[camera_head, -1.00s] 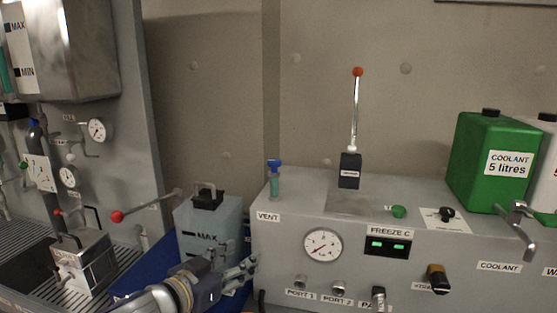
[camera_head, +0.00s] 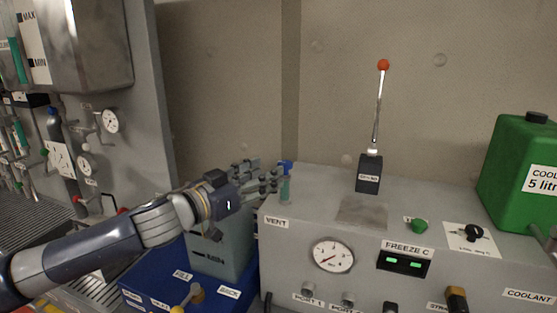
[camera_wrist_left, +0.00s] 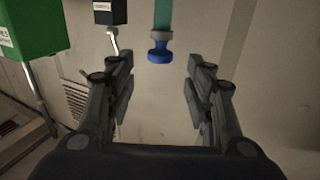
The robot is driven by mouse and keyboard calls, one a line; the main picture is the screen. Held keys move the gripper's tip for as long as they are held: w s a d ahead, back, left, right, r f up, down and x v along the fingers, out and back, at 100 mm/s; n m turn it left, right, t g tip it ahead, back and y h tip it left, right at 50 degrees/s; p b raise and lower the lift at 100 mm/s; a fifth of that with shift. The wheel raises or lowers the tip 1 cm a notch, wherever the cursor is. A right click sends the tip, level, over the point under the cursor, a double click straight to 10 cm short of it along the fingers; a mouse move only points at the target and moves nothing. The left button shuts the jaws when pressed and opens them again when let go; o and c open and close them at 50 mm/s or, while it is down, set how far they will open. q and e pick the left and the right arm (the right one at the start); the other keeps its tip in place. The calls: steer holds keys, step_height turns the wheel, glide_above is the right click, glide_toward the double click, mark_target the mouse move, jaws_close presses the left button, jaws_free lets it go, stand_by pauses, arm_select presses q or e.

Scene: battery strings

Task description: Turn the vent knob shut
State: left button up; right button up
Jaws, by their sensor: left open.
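The vent knob (camera_head: 287,166) is blue and sits on top of a short green-teal stem (camera_head: 285,188) at the left end of the grey console, above the VENT label (camera_head: 276,223). My left gripper (camera_head: 272,181) is beside the stem, just left of it in the head view, with its fingers pointing toward it. In the left wrist view the gripper (camera_wrist_left: 158,95) is open and empty. There the blue knob (camera_wrist_left: 159,55) shows beyond the fingertips, between their lines and apart from them. My right gripper is not in view.
The console (camera_head: 310,200) carries an upright lever with an orange ball (camera_head: 383,65), a round gauge (camera_head: 333,255) and a FREEZE C display (camera_head: 404,262). A green coolant can (camera_head: 520,170) stands at right. A grey container (camera_head: 222,245) stands in a blue tray below my left gripper.

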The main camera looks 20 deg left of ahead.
mark_target(285, 168)
arm_select(q)
steer(key=p+x, duration=0.1)
steer(key=x, duration=0.4)
steer(key=shift+w+p, duration=0.2)
steer(key=shift+p, duration=0.15)
steer(key=c, duration=1)
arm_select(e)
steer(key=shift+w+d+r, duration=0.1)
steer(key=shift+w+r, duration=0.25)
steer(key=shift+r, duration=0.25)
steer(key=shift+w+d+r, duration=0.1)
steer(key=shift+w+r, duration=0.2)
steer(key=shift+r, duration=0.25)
